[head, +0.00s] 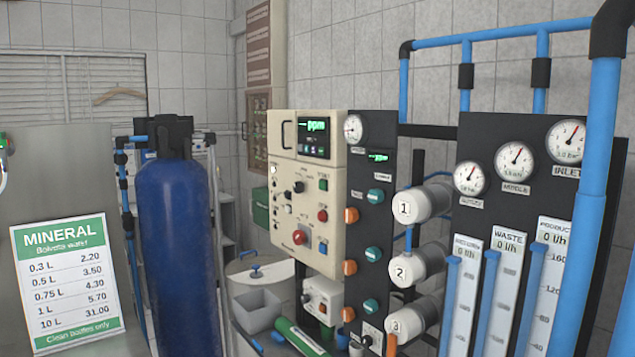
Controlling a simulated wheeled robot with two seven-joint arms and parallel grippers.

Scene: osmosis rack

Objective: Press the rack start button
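The rack's cream control box (283,165) stands in the middle of the head view, with a lit display (314,137) at its top. A green button (323,184) sits on the right side of its face. A red button (322,215) is below it, and a larger red knob (298,237) is lower left. Black switches and small lamps sit to the left. The small label by the green button is too small to read surely. Nothing covers these controls. Neither of my grippers is in view.
A dark panel (384,156) with teal and orange knobs stands right of the box. White numbered housings (402,207), gauges and blue pipes (584,200) fill the right side. A blue tank (178,250) and a price sign (66,280) stand left. A grey bin (256,310) is below.

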